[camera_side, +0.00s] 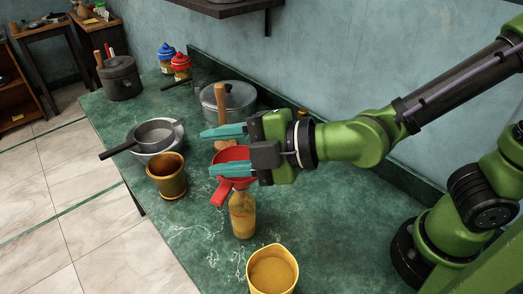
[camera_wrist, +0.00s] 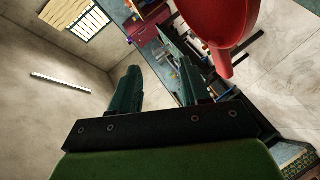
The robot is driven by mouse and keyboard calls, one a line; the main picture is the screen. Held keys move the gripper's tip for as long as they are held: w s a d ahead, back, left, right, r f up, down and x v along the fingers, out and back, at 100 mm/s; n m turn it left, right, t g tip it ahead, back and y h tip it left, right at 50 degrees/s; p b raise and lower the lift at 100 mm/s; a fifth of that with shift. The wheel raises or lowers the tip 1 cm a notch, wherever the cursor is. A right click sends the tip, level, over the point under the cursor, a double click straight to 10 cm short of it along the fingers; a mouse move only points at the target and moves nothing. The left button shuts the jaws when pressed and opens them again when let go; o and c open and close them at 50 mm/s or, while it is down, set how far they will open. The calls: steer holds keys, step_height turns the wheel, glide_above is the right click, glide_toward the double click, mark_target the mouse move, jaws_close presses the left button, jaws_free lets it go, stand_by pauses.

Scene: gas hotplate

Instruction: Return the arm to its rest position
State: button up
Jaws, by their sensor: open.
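My gripper (camera_side: 207,152) is open, with its two teal fingers apart and pointing left above the counter; no object shows between them. In the wrist view the gripper (camera_wrist: 150,58) also has its fingers apart. A red funnel (camera_side: 232,155) appears to stand in the mouth of a glass bottle (camera_side: 242,216) with orange-brown contents. The lower finger overlaps the funnel in the side view, and I cannot tell whether they touch. The funnel (camera_wrist: 222,25) also shows large at the top of the wrist view, to the right of the fingers.
A yellow jug (camera_side: 272,272) of orange liquid stands in front of the bottle. A brown pot (camera_side: 167,178), a sieve (camera_side: 155,133) on a bowl and a lidded pot (camera_side: 240,98) stand left and behind. A wall shelf (camera_side: 225,6) hangs above.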

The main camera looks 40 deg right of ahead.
steer(key=d+m, duration=0.2)
steer(key=w+d+m+h, duration=0.1)
steer(key=d+m, duration=0.3)
steer(key=d, duration=0.1)
steer(key=shift+w+d+r+h, duration=0.1)
steer(key=shift+w+r+h, duration=0.15)
steer(key=shift+r+h, duration=0.15)
steer(key=s+d+m+g+h, duration=0.2)
steer(key=s+d+m, duration=0.2)
steer(key=d+m, duration=0.5)
steer(key=s+d+f+m+g+h, duration=0.1)
steer(key=s+d+m, duration=0.3)
steer(key=d+m, duration=0.5)
steer(key=shift+s+d+f+m+g+h, duration=0.15)
steer(key=shift+s+m+g+h, duration=0.2)
steer(key=shift+g+h, duration=0.4)
